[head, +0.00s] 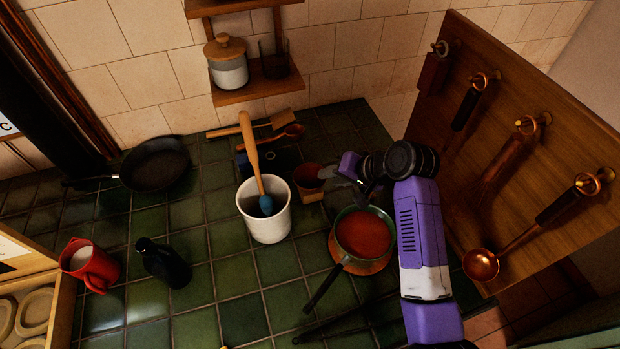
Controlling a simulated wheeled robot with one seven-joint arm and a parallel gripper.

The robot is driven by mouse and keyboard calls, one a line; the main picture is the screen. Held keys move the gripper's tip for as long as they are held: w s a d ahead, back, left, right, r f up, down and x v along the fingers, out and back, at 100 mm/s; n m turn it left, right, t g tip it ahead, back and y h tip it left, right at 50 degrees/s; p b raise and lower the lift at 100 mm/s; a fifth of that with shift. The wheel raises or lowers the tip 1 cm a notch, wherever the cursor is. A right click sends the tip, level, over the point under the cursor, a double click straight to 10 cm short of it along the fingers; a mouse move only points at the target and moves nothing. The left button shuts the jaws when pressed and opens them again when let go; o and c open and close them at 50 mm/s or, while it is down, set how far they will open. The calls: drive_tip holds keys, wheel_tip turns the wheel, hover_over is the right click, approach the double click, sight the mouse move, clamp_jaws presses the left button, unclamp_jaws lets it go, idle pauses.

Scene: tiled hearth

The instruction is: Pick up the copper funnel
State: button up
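A small reddish-brown, round-mouthed piece (308,177) stands on the green tiles right of the white crock, with a lighter brown part at its lower front. It may be the copper funnel, but its shape is too small and dark to be sure. My gripper (343,182) is just right of it, above and behind the green pan, with its grey fingers toward the piece. The fingers look spread, with nothing seen between them. I cannot tell whether a finger touches the piece.
A white crock (264,222) holds a wooden-handled brush. A wooden board (535,165) with hanging copper tools rises at right. A black bottle (162,262), red jug (90,265) and dark skillet (155,165) stand left.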

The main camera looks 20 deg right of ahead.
sight(310, 185)
drive_tip(key=shift+x, duration=1.5)
drive_tip(key=shift+c, duration=0.2)
clamp_jaws()
drive_tip(key=shift+d+r, duration=0.1)
